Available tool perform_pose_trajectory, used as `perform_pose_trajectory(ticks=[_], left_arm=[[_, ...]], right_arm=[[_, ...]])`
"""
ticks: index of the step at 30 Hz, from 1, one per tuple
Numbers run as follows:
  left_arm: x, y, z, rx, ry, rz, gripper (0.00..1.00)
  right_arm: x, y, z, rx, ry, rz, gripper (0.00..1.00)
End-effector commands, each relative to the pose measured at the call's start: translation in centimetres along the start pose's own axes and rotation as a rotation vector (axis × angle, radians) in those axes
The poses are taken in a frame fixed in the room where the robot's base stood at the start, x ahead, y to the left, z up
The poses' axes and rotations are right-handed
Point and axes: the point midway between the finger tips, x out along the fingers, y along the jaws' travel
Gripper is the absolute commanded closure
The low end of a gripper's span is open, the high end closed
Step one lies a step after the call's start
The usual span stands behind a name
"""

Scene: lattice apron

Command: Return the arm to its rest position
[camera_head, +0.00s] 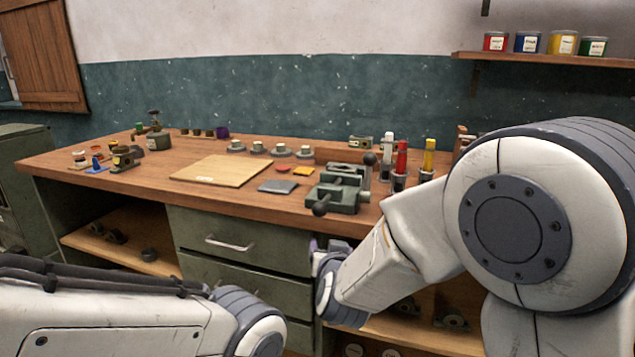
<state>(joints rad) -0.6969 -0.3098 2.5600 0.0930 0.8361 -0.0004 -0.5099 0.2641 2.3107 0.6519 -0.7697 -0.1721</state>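My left arm (120,318) comes in low from the left, and its visible part ends in a rounded joint at the bottom edge. My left gripper is out of the picture. My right arm (420,235) reaches in from the right and bends down to its wrist (328,285), in front of the workbench drawers. Only a small part near my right gripper (325,248) shows, just below the bench's front edge. Its fingers are hidden, so I cannot see whether it is open or holds anything.
The wooden workbench (140,180) carries a board (218,171), a grey vise (342,188), coloured bottles (401,158) and several small parts. Green drawers (235,258) are below, with open shelves beside them. A wall shelf (560,59) holds paint tins at upper right.

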Motion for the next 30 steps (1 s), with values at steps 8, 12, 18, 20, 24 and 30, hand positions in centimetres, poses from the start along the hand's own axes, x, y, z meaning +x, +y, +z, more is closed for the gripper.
perform_pose_trajectory(ticks=[8,12,18,20,24,30], left_arm=[[0.0,0.0,0.0,0.0,0.0,0.0,0.33],[0.0,0.0,0.0,0.0,0.0,0.0,0.33],[0.0,0.0,0.0,0.0,0.0,0.0,0.33],[0.0,0.0,0.0,0.0,0.0,0.0,0.33],[0.0,0.0,0.0,0.0,0.0,0.0,0.33],[0.0,0.0,0.0,0.0,0.0,0.0,0.33]], right_arm=[[-5.0,9.0,8.6,-0.07,-0.518,0.001,0.27],[-8.1,12.0,11.2,-0.091,-0.683,0.028,0.27],[-12.2,15.3,13.7,-0.109,-0.861,0.075,0.27],[-13.3,16.1,14.3,-0.112,-0.907,0.09,0.27],[-15.8,17.8,15.4,-0.12,-0.999,0.122,0.27],[-17.5,15.2,15.6,-0.186,-1.049,0.062,0.27]])
